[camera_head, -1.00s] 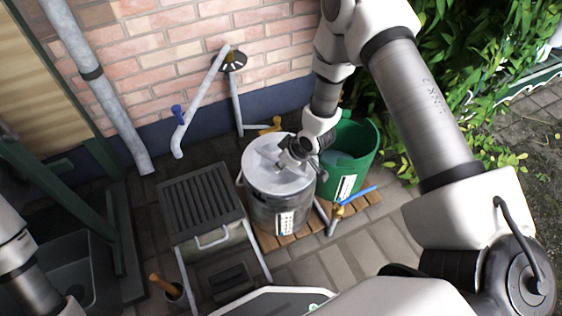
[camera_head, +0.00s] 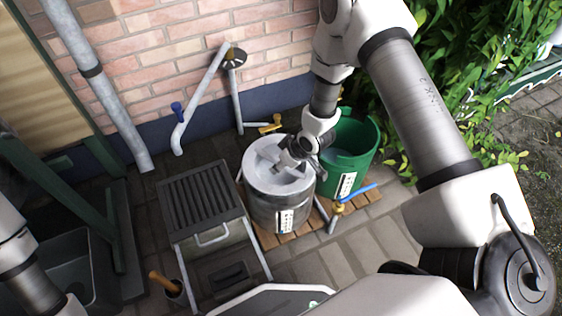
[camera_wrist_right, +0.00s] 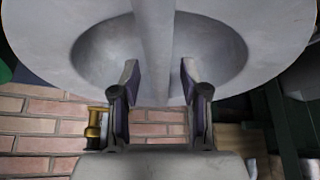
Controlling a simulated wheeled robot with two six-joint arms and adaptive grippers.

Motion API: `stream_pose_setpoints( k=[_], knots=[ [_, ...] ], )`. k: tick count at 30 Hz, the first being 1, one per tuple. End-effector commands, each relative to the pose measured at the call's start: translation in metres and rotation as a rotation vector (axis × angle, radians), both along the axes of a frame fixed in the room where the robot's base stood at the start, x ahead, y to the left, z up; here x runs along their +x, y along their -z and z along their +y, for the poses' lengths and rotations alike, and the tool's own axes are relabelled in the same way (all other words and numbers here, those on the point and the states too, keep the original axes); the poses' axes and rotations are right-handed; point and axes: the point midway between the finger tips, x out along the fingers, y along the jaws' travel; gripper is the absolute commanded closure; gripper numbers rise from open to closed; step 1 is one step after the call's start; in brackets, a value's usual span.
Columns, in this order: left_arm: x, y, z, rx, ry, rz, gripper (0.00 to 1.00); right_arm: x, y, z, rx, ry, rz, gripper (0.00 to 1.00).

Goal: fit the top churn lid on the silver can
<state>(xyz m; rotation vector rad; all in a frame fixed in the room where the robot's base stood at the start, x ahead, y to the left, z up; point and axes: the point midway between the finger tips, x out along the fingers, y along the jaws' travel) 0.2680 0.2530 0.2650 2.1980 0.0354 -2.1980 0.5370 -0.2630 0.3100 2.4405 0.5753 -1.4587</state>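The silver can (camera_head: 265,212) stands upright on wooden slats beside the green bin, with a white label on its front. The grey churn lid (camera_head: 262,152) sits at its mouth, its sunken top facing up. My right gripper (camera_head: 286,164) reaches down to the lid from the upper right. In the right wrist view, the lid (camera_wrist_right: 240,25) fills the top, and its crossbar runs between the fingers of my right gripper (camera_wrist_right: 160,78). The fingers stand apart, with a gap visible beside the bar. How fully the lid is seated is unclear. My left gripper is out of view.
A green bin (camera_head: 365,150) stands close on the can's right. A slatted grey crate (camera_head: 200,195) is on its left.

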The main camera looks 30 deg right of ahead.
Motion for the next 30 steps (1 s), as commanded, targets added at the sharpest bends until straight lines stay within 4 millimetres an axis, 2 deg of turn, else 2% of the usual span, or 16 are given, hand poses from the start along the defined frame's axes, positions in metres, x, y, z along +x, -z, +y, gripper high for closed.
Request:
stream_pose_setpoints(
  k=[8,11,18,21,25,30],
  knots=[
    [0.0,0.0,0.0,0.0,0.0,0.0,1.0,-0.003,-0.005,-0.002,0.0,0.003,0.002,0.55],
    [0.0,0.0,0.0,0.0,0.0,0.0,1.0,-0.01,-0.02,-0.005,0.001,0.003,0.002,0.55],
    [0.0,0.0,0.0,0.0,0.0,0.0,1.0,-0.035,-0.075,-0.018,0.004,0.006,-0.003,0.55],
    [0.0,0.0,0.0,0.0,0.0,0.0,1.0,-0.043,-0.092,-0.022,0.003,0.005,-0.002,0.55],
    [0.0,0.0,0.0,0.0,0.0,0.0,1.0,-0.05,-0.104,-0.025,0.002,0.001,0.001,0.55],
    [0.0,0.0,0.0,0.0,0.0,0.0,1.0,-0.051,-0.106,-0.025,0.0,0.0,0.001,0.55]
  ],
)
